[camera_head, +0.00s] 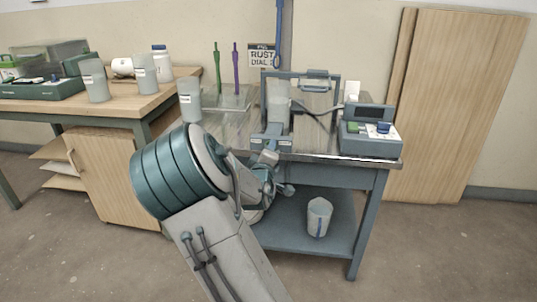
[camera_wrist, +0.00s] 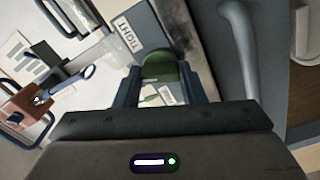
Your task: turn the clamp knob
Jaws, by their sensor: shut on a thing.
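In the wrist view, the green clamp knob (camera_wrist: 160,68) sits between the two fingers of my gripper (camera_wrist: 163,82), which are shut on it. In the head view, my gripper is low at the front of the clamp stand (camera_head: 272,141) by the bench's front edge. My arm hides most of it there, and I cannot make out the knob in that view.
A control box (camera_head: 370,146) with a blue knob stands at the bench's right end. A pale bucket (camera_head: 318,217) is on the lower shelf. A grey cup (camera_head: 189,99) stands near the bench's left end. A wooden table (camera_head: 115,104) with more cups is at left.

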